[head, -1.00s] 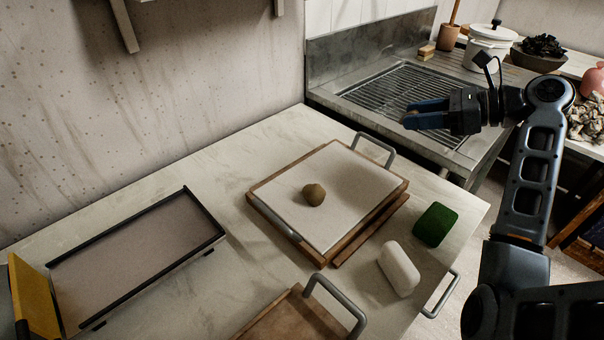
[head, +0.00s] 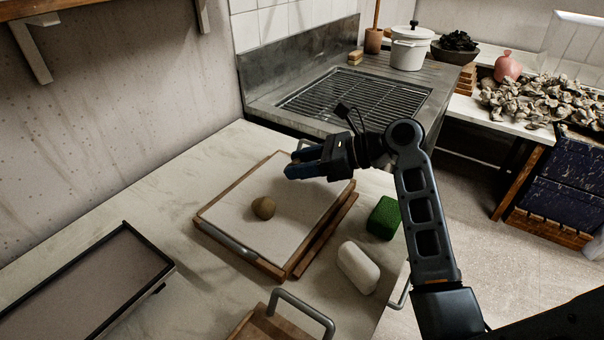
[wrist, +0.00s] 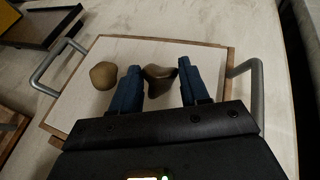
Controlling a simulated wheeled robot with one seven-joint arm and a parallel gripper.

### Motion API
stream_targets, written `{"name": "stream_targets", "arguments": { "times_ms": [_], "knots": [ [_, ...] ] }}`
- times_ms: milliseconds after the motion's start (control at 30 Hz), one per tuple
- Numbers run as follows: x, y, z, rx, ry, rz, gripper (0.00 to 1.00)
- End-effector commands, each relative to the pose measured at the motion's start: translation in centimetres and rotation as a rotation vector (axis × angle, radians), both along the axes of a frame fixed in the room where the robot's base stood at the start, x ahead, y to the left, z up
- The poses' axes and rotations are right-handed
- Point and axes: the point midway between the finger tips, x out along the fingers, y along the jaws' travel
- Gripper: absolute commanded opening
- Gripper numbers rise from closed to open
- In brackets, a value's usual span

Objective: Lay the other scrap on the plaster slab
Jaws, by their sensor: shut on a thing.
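The plaster slab (head: 290,220) is a white square in a wooden frame on the pale worktop. One brown clay scrap (head: 263,208) lies on it left of centre; it also shows in the wrist view (wrist: 103,75). My gripper (head: 288,172) is over the slab's back right part, as the head view shows it. In the wrist view, its blue fingers (wrist: 158,92) are shut on another brown clay scrap (wrist: 160,78), with the slab below. The head view does not show the held scrap clearly. Its height above the slab is hard to judge.
A green block (head: 384,217) and a white rounded block (head: 357,267) lie right of the slab. A black-rimmed tray (head: 80,290) is at left, a wooden board with a grey handle (head: 303,305) in front. The sink with its grate (head: 350,105) is behind.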

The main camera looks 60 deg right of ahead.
Motion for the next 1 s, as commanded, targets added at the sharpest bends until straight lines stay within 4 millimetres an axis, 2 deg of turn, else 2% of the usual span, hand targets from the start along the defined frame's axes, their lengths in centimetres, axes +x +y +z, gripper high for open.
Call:
{"name": "stream_targets", "arguments": {
  "times_ms": [33, 167, 500, 533, 800, 1000],
  "knots": [
    [-0.1, 0.0, -1.0, 0.003, 0.003, -0.001, 0.13],
    [0.0, 0.0, -2.5, 0.002, 0.001, -0.001, 0.13],
    [0.0, 0.0, -2.7, 0.001, 0.001, 0.001, 0.13],
    [0.0, 0.0, -2.8, 0.001, 0.001, 0.001, 0.47],
    [0.0, 0.0, -2.8, 0.001, 0.000, 0.000, 0.71],
    [0.0, 0.0, -2.8, 0.000, 0.000, 0.000, 0.71]
  ]
}}
